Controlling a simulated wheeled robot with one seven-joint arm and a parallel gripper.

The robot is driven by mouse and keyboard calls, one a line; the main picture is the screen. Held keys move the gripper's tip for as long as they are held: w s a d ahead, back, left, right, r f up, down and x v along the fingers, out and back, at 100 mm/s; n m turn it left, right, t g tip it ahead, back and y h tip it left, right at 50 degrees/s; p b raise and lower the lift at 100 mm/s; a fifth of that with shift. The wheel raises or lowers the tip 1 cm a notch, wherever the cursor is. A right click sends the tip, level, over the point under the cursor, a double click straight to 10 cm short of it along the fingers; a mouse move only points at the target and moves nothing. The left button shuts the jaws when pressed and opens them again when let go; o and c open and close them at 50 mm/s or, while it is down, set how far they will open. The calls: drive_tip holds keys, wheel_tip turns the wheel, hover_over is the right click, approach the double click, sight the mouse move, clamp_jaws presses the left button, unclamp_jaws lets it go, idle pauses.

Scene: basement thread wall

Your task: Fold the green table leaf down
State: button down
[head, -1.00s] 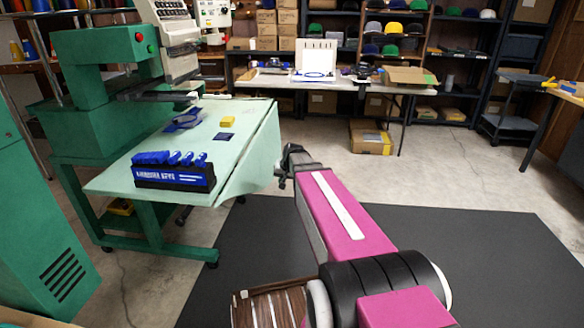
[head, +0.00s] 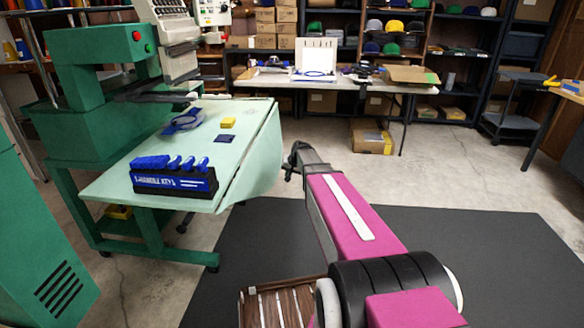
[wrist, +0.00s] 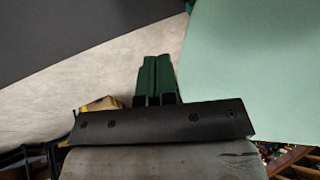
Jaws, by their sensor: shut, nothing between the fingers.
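The green table leaf (head: 256,158) is a pale green panel along the right edge of the pale green tabletop (head: 115,180). In the head view it slopes down from that edge, and its underside is hidden. My gripper (head: 289,163) is just right of the leaf's outer edge, at about its height; the head view does not show whether they touch. In the wrist view the leaf (wrist: 255,70) fills the right side, beside the fingers. The dark green fingers of my gripper (wrist: 156,78) are together with nothing between them.
A blue rack (head: 174,180) stands near the tabletop's front edge, with a yellow block (head: 228,123) and blue items behind it. A green embroidery machine (head: 90,75) stands at the left. A dark mat (head: 430,260) covers open floor at the right. A worktable (head: 345,83) stands at the back.

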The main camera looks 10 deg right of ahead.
drive_tip(key=shift+w+a+f, duration=0.2)
drive_tip(key=shift+a+f, duration=0.15)
drive_tip(key=shift+a, duration=0.25)
drive_tip(key=shift+w+a+f, duration=0.2)
drive_tip(key=shift+a+f, duration=0.1)
drive_tip(key=shift+a, duration=0.25)
drive_tip(key=shift+w+a+f, duration=0.2)
drive_tip(key=shift+a+f, duration=0.15)
drive_tip(key=shift+a, duration=0.25)
drive_tip(key=w+a+f+t+y, duration=0.1)
drive_tip(key=w+a+f+y, duration=0.1)
drive_tip(key=a+f, duration=0.2)
drive_tip(key=shift+a+m+y, duration=0.3)
drive_tip(key=shift+a, duration=0.7)
drive_tip(key=shift+r, duration=0.1)
